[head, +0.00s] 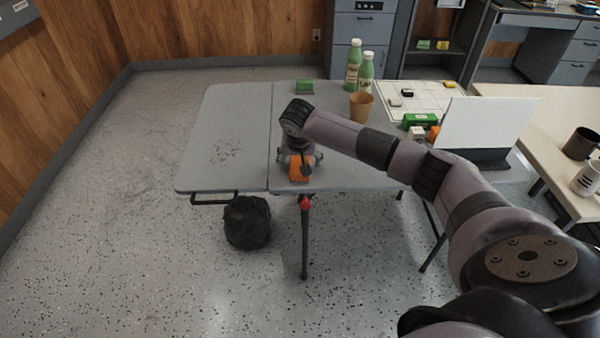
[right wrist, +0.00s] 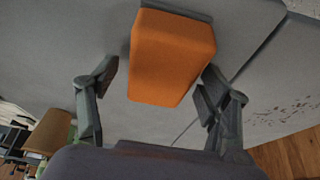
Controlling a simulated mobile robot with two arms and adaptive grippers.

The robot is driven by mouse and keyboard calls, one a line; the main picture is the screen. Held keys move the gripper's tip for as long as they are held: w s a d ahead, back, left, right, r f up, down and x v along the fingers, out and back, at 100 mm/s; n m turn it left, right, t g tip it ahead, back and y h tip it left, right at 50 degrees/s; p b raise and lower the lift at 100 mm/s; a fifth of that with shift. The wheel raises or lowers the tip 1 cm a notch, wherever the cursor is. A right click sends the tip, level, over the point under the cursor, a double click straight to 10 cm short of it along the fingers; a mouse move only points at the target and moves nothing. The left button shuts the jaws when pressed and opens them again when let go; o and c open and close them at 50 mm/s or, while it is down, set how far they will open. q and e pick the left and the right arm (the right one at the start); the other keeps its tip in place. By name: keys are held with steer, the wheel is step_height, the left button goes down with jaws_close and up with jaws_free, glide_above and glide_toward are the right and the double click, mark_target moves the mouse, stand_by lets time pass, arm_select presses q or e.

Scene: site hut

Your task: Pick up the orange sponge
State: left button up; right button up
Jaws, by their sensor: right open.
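The orange sponge (head: 300,168) lies on the grey folding table (head: 225,150) near its front edge. In the right wrist view the sponge (right wrist: 172,58) is a large orange block with a dark grey layer along its far side. My right gripper (head: 301,160) is over the sponge. In the right wrist view its two open fingers (right wrist: 160,85) stand on either side of the sponge, with a visible gap on the left and a small one on the right. I cannot tell whether the right finger touches it. My left gripper is not in view.
Two green bottles (head: 353,65) and a tan cup (head: 361,105) stand at the back of the table. A green sponge (head: 304,87) lies at the back edge. A white board (head: 485,123) stands at the right. A black bag (head: 247,222) is on the floor.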

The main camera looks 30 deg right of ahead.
steer(key=shift+r, duration=0.1)
steer(key=shift+c, duration=0.4)
steer(key=c, duration=0.9)
steer(key=shift+c, duration=0.2)
